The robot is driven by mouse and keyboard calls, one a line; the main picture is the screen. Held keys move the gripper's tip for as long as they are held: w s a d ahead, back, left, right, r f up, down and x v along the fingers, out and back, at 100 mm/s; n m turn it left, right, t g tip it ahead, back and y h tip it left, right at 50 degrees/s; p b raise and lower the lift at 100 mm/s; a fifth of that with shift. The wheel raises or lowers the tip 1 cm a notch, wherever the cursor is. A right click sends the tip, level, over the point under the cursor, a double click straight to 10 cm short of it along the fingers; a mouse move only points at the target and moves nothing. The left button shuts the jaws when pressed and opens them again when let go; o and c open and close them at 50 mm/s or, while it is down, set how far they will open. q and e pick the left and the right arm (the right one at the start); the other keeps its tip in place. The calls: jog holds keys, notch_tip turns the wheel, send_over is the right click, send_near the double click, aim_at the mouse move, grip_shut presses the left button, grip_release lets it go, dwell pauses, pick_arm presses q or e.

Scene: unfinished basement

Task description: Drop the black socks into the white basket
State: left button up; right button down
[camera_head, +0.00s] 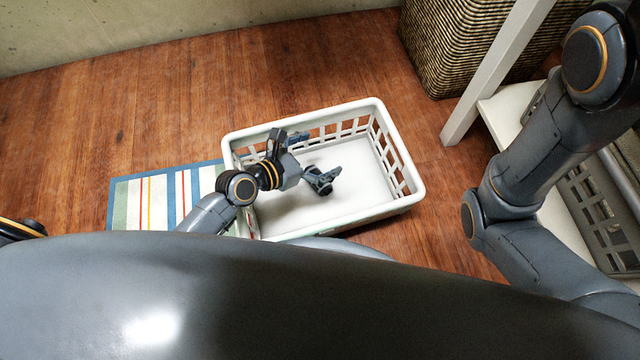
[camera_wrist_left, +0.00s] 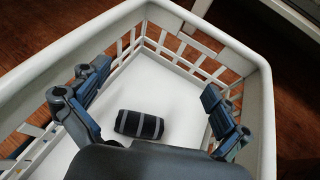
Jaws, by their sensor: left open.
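The white basket (camera_head: 399,206) stands on the wood floor in the middle of the head view. My left gripper (camera_head: 313,158) is inside its rim, fingers spread wide. In the left wrist view the black socks (camera_wrist_left: 139,124), a dark roll with grey stripes, appear to lie on the basket's white bottom (camera_wrist_left: 165,95). They are below and between the open fingers (camera_wrist_left: 155,82), with no finger seen touching them. In the head view the gripper mostly hides the socks. My right arm is at the right, but its gripper is out of view.
A striped mat (camera_head: 145,205) lies left of the basket. A wicker hamper (camera_head: 450,50) stands at the back right. A white shelf unit (camera_head: 492,75) with a grey basket (camera_head: 598,215) is at the right. The wood floor behind the white basket is clear.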

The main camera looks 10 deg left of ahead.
pick_arm(q)
jog(key=v, duration=1.2)
